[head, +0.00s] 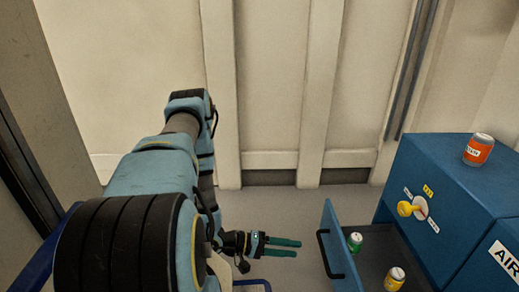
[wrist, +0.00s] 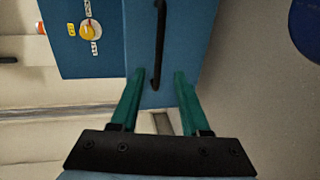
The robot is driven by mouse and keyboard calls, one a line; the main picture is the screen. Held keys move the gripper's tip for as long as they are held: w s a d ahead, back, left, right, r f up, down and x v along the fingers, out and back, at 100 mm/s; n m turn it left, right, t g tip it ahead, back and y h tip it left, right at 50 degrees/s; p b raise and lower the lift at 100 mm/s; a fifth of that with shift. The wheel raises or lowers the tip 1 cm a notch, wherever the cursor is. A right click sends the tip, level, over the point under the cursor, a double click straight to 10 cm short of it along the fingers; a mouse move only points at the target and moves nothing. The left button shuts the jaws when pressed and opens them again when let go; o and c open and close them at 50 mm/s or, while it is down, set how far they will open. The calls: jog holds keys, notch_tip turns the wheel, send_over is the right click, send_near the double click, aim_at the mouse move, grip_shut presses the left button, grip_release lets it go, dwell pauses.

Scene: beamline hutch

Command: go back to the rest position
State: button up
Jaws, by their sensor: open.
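My gripper (head: 299,248) is open and empty in the head view, its two green fingers pointing right toward the open drawer (head: 341,255) of a blue cabinet (head: 443,182). In the wrist view my gripper (wrist: 157,78) shows its fingers spread apart, with the drawer front (wrist: 185,40) and its dark handle (wrist: 158,45) beyond them. In the head view a gap shows between the fingertips and the drawer handle (head: 325,253).
The open drawer holds a green can (head: 355,242) and a yellow can (head: 395,279). An orange can (head: 478,149) stands on the cabinet top. A yellow knob (head: 406,209) sits on the cabinet face. Pale wall panels (head: 270,80) stand behind my arm.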

jog(key=w+a+r+m+t+y+p, duration=0.1)
jog(key=w+a+r+t+y, duration=0.15)
jog(key=w, duration=0.35)
jog(key=w+a+r+m+t+y+p, duration=0.1)
jog(key=w+a+r+y, duration=0.25)
jog(key=w, duration=0.35)
jog(key=w+a+r+t+y+p, duration=0.1)
jog(key=w+a+r+t+y, duration=0.15)
jog(key=a+r+y, duration=0.75)
jog(key=s+a+r+n+g+p, duration=0.1)
jog(key=s+a+r+g, duration=0.1)
jog(key=s+r, duration=0.6)
jog(key=s+a+r+g+p, duration=0.15)
jog(key=s+r, duration=0.35)
jog(key=r, duration=0.6)
notch_tip(320, 180, up, 38)
jog(key=p, duration=3.7)
jog(key=shift+s+f+h+p, duration=0.15)
jog(key=shift+s+h+p, duration=0.25)
jog(key=shift+o, duration=0.2)
jog(key=shift+a, duration=0.1)
